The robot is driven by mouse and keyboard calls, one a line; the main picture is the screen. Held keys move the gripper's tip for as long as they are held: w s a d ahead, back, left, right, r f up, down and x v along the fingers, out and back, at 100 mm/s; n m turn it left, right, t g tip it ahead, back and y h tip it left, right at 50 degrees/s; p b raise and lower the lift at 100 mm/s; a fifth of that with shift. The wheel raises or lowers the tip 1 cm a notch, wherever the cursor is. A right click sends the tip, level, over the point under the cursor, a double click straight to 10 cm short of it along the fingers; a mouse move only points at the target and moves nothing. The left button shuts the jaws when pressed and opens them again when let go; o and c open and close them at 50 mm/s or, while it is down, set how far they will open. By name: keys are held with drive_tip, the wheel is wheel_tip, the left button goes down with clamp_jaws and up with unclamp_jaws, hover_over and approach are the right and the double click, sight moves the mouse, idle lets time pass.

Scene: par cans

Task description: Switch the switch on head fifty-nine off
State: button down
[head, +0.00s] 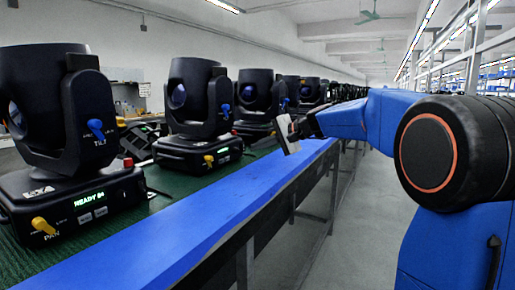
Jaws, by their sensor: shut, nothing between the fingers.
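A row of black moving-head lights stands along the left. The nearest head (55,140) has a lit display (88,199) reading READY and a number that looks like 84. It has a blue TILT lever (97,129), a yellow PAN lever (43,227) and a red part (128,162). The second head (197,115) has a blue lever (225,110) and a yellow one (209,160); its display is too small to read. I cannot tell which head is fifty-nine, and no switch is clearly visible. My gripper (287,134) is shut and empty, above the bench's blue edge beside the farther heads.
The heads stand on a green mat (157,213) on a long bench with a blue edge strip (205,218). A clear grey aisle floor (335,235) runs right of the bench. Metal shelving (480,50) lines the far right.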

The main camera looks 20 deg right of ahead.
drive_tip(key=v, duration=1)
drive_tip(key=shift+s+d, duration=0.25)
drive_tip(key=shift+w+d+f, duration=0.35)
drive_tip(key=shift+d+f, duration=0.3)
drive_tip(key=shift+f, duration=0.15)
drive_tip(key=shift+r, duration=0.1)
drive_tip(key=shift+a, duration=0.15)
approach(242, 153)
drive_tip(key=x, duration=0.3)
drive_tip(key=shift+w+f, duration=0.2)
drive_tip(key=shift+f, duration=0.1)
drive_tip(key=shift+w+a+f, duration=0.1)
drive_tip(key=shift+w+a, duration=0.35)
